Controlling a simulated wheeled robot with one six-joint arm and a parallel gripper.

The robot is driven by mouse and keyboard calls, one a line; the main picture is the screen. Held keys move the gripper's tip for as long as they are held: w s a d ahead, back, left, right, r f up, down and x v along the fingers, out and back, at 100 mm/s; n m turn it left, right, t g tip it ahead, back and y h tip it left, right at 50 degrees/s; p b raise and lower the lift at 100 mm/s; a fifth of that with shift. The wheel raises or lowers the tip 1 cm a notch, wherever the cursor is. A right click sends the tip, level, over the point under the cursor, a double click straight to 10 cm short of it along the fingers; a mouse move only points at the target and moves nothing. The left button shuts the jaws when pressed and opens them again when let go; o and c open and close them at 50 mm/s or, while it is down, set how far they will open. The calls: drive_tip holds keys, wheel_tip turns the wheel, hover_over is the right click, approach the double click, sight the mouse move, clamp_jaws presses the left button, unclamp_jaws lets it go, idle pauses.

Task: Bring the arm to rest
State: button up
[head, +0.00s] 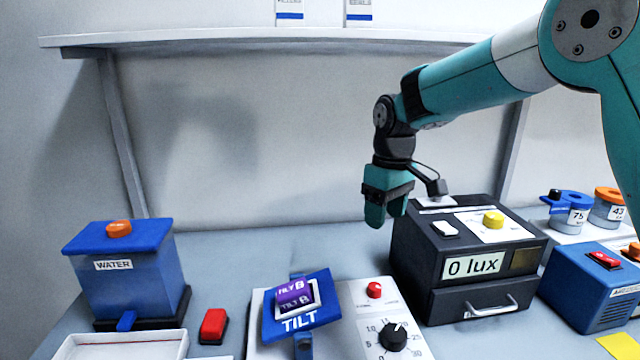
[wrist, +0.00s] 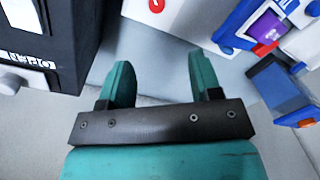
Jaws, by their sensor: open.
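My arm reaches in from the upper right in the head view. My gripper (head: 386,212) points down just left of the black lux box (head: 440,250), behind the tilt device. In the wrist view, my gripper (wrist: 160,85) shows two teal fingers spread apart with nothing between them. Grey bench surface lies beyond the fingertips.
The black box with a "0 lux" label and drawer stands close to my gripper. The blue tilt holder (head: 300,310) bears a purple piece (head: 294,295). A blue water tank (head: 130,275) stands left. A shelf (head: 240,36) runs along the back wall. Bench behind the tilt device is clear.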

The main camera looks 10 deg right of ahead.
drive_tip(key=s+a+r+y, duration=0.1)
drive_tip(key=s+a, duration=0.1)
drive_tip(key=s, duration=1.3)
drive_tip(key=s+a+r+y, duration=0.1)
drive_tip(key=s+a+y, duration=0.1)
drive_tip(key=s, duration=1.3)
drive_tip(key=shift+s+a+r+y, duration=0.15)
drive_tip(key=shift+s+a+y, duration=0.15)
drive_tip(key=shift+a, duration=0.15)
drive_tip(key=shift+w, duration=0.1)
